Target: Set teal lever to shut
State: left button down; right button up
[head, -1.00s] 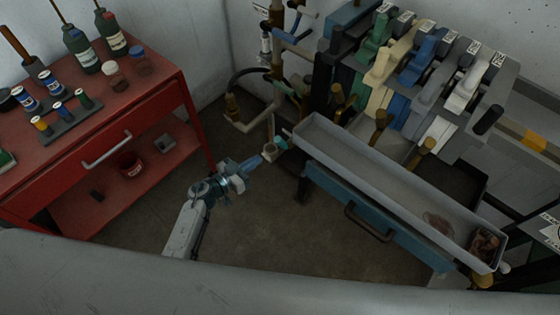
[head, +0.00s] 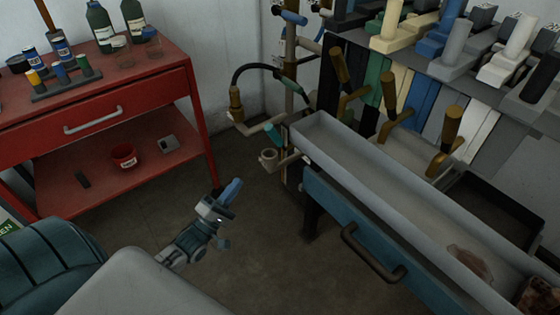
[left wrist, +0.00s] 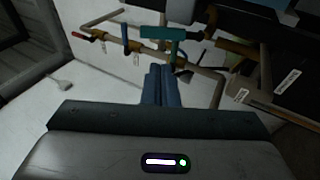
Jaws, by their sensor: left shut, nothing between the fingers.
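The teal lever (head: 272,131) shows in the head view as a small teal piece by the pipework at the left end of the grey trough. In the left wrist view the teal lever (left wrist: 178,34) is a bar lying crosswise over a brass-coloured pipe, with a teal stem below it. My left gripper (head: 231,190) is below and left of the lever in the head view, clearly apart from it. Its blue fingers are together and empty; in the left wrist view the fingertips (left wrist: 161,68) point towards the lever. My right gripper is not in view.
The grey trough (head: 345,155) and blue drawer front (head: 335,215) stand right of the gripper. A red cart (head: 100,108) stands left. A blue lever (left wrist: 125,36) and a red-tipped handle (left wrist: 79,35) sit left of the teal lever. Floor between is clear.

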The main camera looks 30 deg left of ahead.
pick_arm(q)
jog(key=p, duration=0.2)
send_near(276, 138)
jog(key=a+x, duration=0.1)
jog(key=x, duration=0.4)
jog(key=shift+w+a+r, duration=0.1)
jog(key=shift+w+r, duration=0.15)
jog(key=shift+w, duration=0.35)
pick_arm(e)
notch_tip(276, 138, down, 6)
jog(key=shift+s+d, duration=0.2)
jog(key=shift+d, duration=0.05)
pick_arm(q)
jog(key=shift+r, duration=0.1)
